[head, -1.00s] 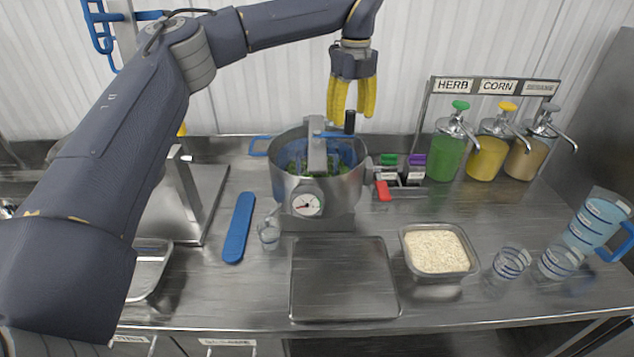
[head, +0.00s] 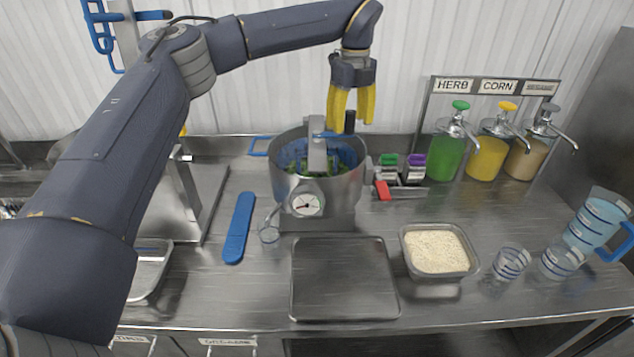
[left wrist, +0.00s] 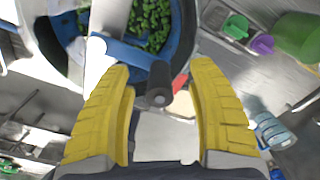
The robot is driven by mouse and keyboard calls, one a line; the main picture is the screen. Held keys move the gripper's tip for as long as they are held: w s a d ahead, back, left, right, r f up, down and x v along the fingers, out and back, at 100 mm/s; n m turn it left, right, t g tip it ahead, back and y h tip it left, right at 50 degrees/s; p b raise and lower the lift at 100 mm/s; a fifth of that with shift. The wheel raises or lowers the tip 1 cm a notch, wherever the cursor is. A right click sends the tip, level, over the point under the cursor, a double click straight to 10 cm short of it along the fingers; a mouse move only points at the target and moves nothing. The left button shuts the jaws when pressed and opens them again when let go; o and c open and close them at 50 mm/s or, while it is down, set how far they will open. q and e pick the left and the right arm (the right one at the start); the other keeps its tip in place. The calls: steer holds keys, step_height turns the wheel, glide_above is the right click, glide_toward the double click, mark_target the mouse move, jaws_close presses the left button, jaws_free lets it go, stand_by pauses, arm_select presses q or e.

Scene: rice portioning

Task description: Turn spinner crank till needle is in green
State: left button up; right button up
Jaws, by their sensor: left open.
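The salad spinner (head: 318,185) is a steel pot with a blue basket of green leaves, standing at the back middle of the counter. A dial (head: 306,204) with a needle is on its front; the needle's colour zone is too small to tell. A blue crank (head: 330,134) lies across the top bar, with an upright black knob (head: 349,122) at its right end. My left gripper (head: 350,122) is open above the knob, its yellow fingers on either side of it. In the left wrist view the knob (left wrist: 159,97) shows between the open fingers, apart from both. My right gripper is out of view.
A steel plate (head: 343,313) lies in front of the spinner, with a rice tub (head: 437,276) to its right. Pump bottles (head: 447,150) stand at the back right.

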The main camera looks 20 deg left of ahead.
arm_select(q)
steer(key=shift+f, duration=0.55)
steer(key=shift+r, duration=0.45)
stand_by(0.3)
jaws_close()
stand_by(0.5)
